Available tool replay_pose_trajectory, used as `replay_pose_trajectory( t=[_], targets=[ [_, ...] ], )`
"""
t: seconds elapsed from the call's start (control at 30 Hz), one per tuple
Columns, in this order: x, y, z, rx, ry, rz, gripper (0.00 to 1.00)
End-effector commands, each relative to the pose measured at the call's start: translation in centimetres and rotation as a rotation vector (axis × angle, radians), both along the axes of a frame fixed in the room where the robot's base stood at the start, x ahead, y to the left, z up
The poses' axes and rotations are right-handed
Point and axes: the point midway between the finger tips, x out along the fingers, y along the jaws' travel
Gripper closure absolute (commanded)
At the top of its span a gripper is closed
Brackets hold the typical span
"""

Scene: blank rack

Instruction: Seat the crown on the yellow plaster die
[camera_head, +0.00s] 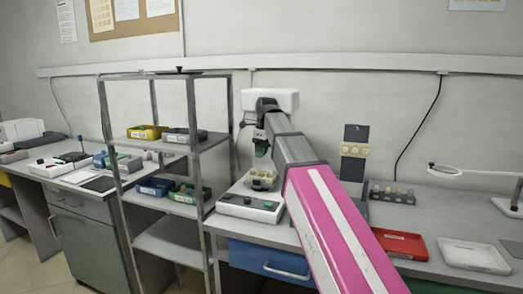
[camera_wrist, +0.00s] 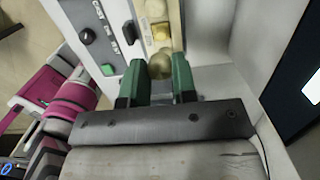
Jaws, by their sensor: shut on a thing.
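My gripper (camera_wrist: 160,70) shows in the wrist view with its two green fingers shut on a small rounded gold-coloured crown (camera_wrist: 160,64). In the head view my gripper (camera_head: 262,149) hangs over the white machine, and the crown cannot be made out there. Just beyond the crown in the wrist view are pale yellow plaster pieces (camera_wrist: 157,10). In the head view several yellowish pieces (camera_head: 262,178) stand on the machine below my gripper. I cannot tell which is the yellow plaster die, nor whether the crown touches it.
A metal rack (camera_head: 192,110) with coloured bins stands at left. On the right are a dark block with pale pieces (camera_head: 392,196), a red tray (camera_head: 400,244) and a white tray (camera_head: 474,256).

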Motion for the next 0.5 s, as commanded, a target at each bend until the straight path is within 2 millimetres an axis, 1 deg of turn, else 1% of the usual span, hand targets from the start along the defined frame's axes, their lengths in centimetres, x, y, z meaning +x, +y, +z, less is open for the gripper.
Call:
replay_pose_trajectory(
  t=[0.5],
  targets=[
    [-0.1,0.0,-4.2,-0.001,0.001,0.000,0.96]
  ],
)
